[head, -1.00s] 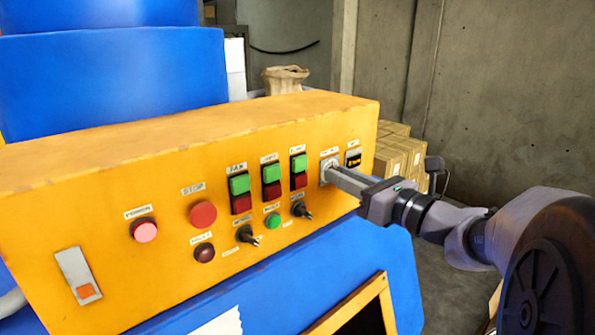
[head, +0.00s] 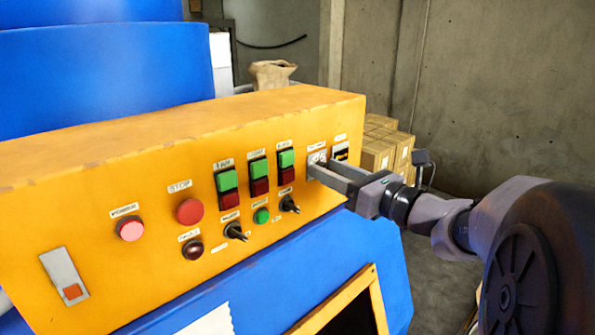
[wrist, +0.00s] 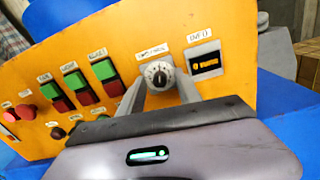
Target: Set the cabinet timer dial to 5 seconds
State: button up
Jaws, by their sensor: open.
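The timer dial (wrist: 158,74) is a round knob with a dark centre and a pale ring with marks, on a light plate on the orange cabinet (head: 110,150). Its setting is too small to read. In the head view the dial plate (head: 317,157) is partly hidden by my gripper. My gripper (head: 322,172) is open at the panel's right end. In the wrist view its two fingers (wrist: 160,88) stand on either side of the dial, apart from each other; I cannot tell whether they touch it.
Green and red push buttons (head: 227,190) and black selector switches (head: 236,231) sit left of the dial. A red stop button (head: 190,211) is farther left. Cardboard boxes (head: 378,155) stand behind the cabinet. A blue machine body (head: 380,250) lies below the panel.

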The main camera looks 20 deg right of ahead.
jog(key=b+v, duration=0.5)
jog(key=v, duration=1.2)
jog(key=shift+s, duration=0.2)
